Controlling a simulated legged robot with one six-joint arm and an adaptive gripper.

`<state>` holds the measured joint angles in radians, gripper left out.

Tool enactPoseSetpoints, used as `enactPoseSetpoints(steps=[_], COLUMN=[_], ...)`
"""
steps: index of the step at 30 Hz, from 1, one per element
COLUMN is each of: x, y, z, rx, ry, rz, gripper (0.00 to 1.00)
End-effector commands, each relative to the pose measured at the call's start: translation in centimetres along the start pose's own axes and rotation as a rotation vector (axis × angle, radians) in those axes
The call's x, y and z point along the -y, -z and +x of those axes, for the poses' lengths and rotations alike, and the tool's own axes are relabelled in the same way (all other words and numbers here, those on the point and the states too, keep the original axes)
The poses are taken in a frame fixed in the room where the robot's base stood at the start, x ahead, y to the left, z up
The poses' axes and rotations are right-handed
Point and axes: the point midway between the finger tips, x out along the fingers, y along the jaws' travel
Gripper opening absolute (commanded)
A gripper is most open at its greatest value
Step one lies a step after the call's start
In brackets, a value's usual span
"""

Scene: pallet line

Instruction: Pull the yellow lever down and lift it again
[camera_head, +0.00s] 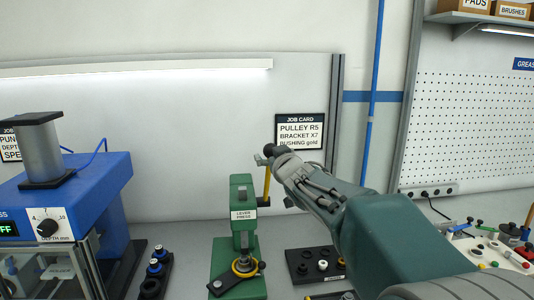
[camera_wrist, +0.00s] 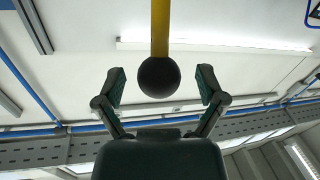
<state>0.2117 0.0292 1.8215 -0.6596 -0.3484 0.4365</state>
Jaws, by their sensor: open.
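The green lever press (camera_head: 242,215) stands upright on the bench, left of my arm in the head view. Its yellow lever (camera_head: 267,186) points up from the press's right side, nearly vertical. In the wrist view the yellow lever (camera_wrist: 160,28) comes in from the top and ends in a black ball knob (camera_wrist: 158,77). My gripper (camera_head: 273,156) is at the lever's upper end. In the wrist view my gripper (camera_wrist: 161,80) is open, with one finger on each side of the knob and visible gaps between. Neither finger appears to touch it.
A blue press machine (camera_head: 105,185) stands at the left. A black holder with blue-topped parts (camera_head: 155,268) lies between it and the lever press. A dark tray (camera_head: 308,265) sits right of the lever press, partly behind my arm. A job card (camera_head: 300,131) hangs behind.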

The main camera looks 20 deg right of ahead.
Motion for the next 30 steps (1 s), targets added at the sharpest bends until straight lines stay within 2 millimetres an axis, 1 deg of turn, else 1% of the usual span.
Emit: enactPoseSetpoints(steps=[1,4,12,13,14,15,17,18,19,26,30], x=[0.0,0.0,0.0,0.0,0.0,0.0,0.0,0.0,0.0,0.1,0.1], y=[-0.1,0.0,0.0,0.0,0.0,0.0,0.0,0.0,0.0,-0.1,-0.3], z=[0.5,1.0,1.2,1.2,1.2,1.1,1.1,1.1,1.1,1.3,1.8], rx=[0.001,0.001,0.001,0.001,0.001,0.001,0.001,0.001,0.001,-0.002,-0.013], ry=[0.001,0.0,-0.001,-0.001,-0.001,-0.001,-0.001,0.0,0.0,0.0,-0.002], rz=[0.0,0.0,0.001,0.001,0.001,0.001,0.001,0.0,0.0,0.001,-0.001], gripper=[0.89,0.89,0.89,0.8,0.67,0.49,0.22,0.05,0.0,0.0,0.0])
